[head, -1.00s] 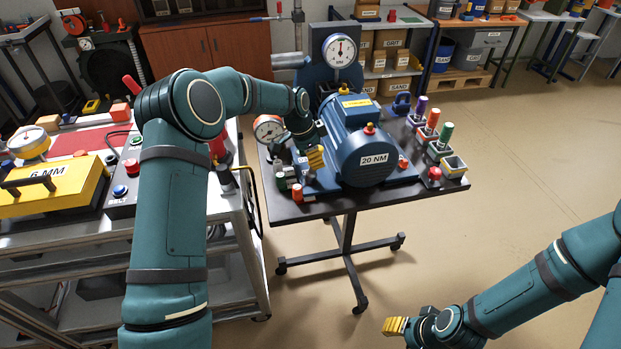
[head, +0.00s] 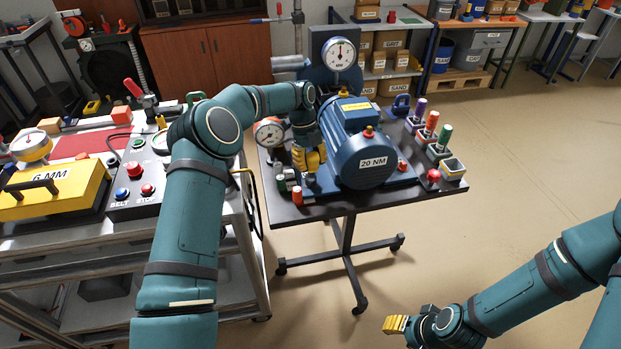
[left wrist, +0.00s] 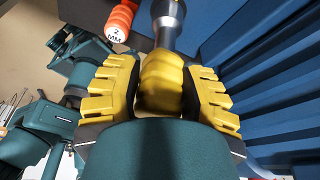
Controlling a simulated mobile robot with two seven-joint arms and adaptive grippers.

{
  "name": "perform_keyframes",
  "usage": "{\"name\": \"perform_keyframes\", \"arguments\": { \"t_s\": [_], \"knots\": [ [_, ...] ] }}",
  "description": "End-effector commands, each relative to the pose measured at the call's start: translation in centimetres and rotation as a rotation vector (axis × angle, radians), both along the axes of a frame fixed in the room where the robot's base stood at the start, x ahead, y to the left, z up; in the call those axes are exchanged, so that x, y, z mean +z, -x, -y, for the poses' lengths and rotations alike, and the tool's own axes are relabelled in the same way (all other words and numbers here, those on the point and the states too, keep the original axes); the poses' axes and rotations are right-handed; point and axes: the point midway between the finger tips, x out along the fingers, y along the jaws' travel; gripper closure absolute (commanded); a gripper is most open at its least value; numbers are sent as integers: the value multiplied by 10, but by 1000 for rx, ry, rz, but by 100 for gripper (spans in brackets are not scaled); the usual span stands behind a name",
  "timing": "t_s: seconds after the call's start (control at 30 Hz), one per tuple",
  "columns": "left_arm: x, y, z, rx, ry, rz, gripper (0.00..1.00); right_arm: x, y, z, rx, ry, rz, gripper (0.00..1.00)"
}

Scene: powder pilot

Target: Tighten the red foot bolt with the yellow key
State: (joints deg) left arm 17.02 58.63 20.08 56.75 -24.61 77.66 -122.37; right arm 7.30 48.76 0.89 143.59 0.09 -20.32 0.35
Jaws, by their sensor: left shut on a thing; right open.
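My left gripper (head: 309,160) is at the left front of the blue motor (head: 362,158). In the left wrist view, its yellow fingers (left wrist: 160,88) are shut on the ridged handle of the yellow key (left wrist: 162,78). The key's grey shaft (left wrist: 178,35) points away from the fingers, and its tip is out of that view. I cannot tell whether the key touches a bolt. A red bolt (head: 403,163) shows on the motor's right foot. Any bolt under the left gripper is hidden. My right gripper (head: 395,325) is open and empty, away from the table.
Purple, orange and green keys (head: 432,124) stand in holders at the table's right; the yellow-lined holder (head: 453,167) is empty. A dial gauge (head: 269,132) stands left.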

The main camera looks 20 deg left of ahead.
Motion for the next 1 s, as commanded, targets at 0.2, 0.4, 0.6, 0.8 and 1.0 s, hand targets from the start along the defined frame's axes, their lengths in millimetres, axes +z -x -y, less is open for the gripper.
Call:
{"name": "perform_keyframes", "arguments": {
  "t_s": [0.2, 0.4, 0.6, 0.8, 1.0],
  "knots": [
    [-2, 3, 0, -124, 1, -10, 100, 6, -2, 0, -4, 1, 5, 53],
    [-3, 3, 0, -123, 1, -11, 45, 6, -2, 0, -4, 1, 5, 53],
    [-2, 2, 0, -121, 1, -7, 30, 6, -2, 0, -4, 1, 5, 53],
    [1, 1, -1, -118, 0, -4, 30, 6, -2, 0, -3, 2, 5, 53],
    [25, -5, -6, -117, -1, 0, 30, 6, -2, 0, -3, 2, 5, 53]
  ]
}}
